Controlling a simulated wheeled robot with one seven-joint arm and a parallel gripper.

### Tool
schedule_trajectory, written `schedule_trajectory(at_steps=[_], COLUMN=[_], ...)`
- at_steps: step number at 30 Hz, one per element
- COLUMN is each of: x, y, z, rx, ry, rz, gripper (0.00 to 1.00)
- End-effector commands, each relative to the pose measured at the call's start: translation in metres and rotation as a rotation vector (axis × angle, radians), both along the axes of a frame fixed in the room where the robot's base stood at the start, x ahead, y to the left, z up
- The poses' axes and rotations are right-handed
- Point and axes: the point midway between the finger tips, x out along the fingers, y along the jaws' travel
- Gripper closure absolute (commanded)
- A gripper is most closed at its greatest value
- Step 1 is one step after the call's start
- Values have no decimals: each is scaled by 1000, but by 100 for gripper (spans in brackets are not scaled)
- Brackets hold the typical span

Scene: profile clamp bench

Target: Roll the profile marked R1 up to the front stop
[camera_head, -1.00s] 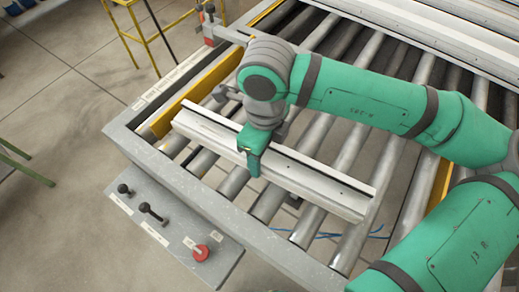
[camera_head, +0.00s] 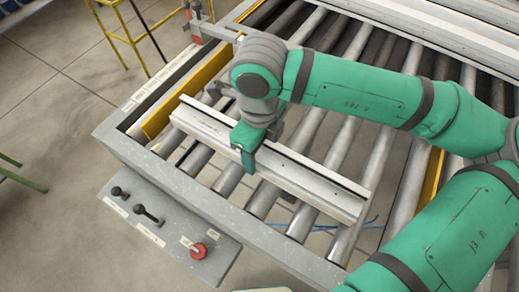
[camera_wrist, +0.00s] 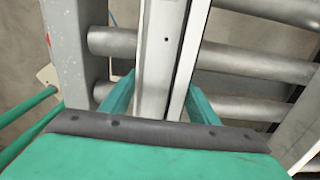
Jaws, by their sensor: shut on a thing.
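A long pale metal profile (camera_head: 315,183) lies across the rollers (camera_head: 347,142), close to the front rail (camera_head: 210,207) of the frame with a gap between them. No R1 mark is readable on it. My gripper (camera_head: 246,150) is shut on the profile left of its middle in the head view. In the wrist view, the green fingers of my gripper (camera_wrist: 160,98) stand on either side of the profile (camera_wrist: 155,60). I cannot tell a separate front stop from the front rail.
A control panel (camera_head: 165,228) with two black levers and a red knob (camera_head: 198,251) sits outside the front rail. More profiles (camera_head: 450,28) lie at the back. A yellow strip (camera_head: 185,98) lines the left side. Bare rollers lie behind the held profile.

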Motion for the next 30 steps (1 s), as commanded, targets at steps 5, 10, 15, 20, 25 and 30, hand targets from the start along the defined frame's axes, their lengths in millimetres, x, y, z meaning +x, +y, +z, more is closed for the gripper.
schedule_trajectory(at_steps=[5,10,15,20,25,30], x=[1,5,10,14,18,21], y=[1,7,13,19,24,29], z=[0,0,0,0,0,0], rx=[0,-1,0,1,1,1], ry=[-1,-1,-1,-1,-1,-1], rz=[1,2,2,1,1,1], gripper=[88,88,88,88,88,41])
